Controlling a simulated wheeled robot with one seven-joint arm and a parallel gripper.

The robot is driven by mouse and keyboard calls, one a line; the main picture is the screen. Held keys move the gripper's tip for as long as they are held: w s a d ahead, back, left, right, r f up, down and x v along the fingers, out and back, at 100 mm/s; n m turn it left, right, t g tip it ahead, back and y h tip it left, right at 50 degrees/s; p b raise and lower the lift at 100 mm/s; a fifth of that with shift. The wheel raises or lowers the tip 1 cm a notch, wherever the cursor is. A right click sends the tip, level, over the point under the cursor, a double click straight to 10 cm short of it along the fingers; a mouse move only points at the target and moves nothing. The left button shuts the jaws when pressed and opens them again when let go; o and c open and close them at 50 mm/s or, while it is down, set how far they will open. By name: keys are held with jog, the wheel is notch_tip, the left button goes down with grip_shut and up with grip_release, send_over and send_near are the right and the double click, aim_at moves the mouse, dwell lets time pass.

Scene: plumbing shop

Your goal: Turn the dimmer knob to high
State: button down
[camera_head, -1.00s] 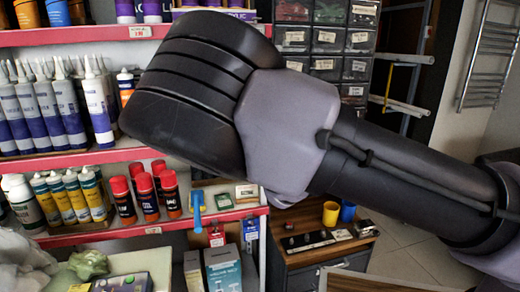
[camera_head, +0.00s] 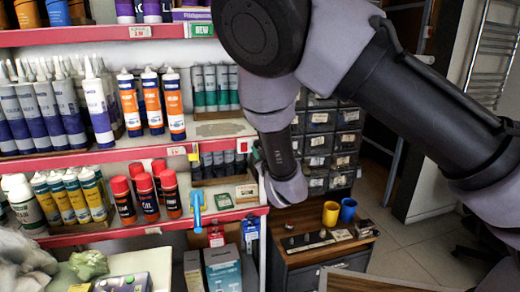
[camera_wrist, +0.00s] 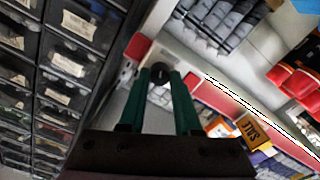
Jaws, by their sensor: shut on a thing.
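In the head view my gripper (camera_head: 256,152) is at the right end of the shelves, mostly hidden by my wrist. The knob cannot be made out in that view.
Red-edged shelves (camera_head: 120,154) with tubes and spray cans fill the left. Black drawer bins (camera_head: 320,142) stand close behind my wrist. A low cabinet (camera_head: 318,262) with a yellow cup (camera_head: 330,213) and a blue cup (camera_head: 348,210) is below. Open floor lies at right.

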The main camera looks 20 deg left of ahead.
jog(key=m, duration=0.5)
jog(key=shift+m, duration=0.3)
dwell(0.4)
jog(key=c, duration=0.9)
grip_release()
jog(key=v, duration=1.1)
jog(key=shift+w, duration=0.1)
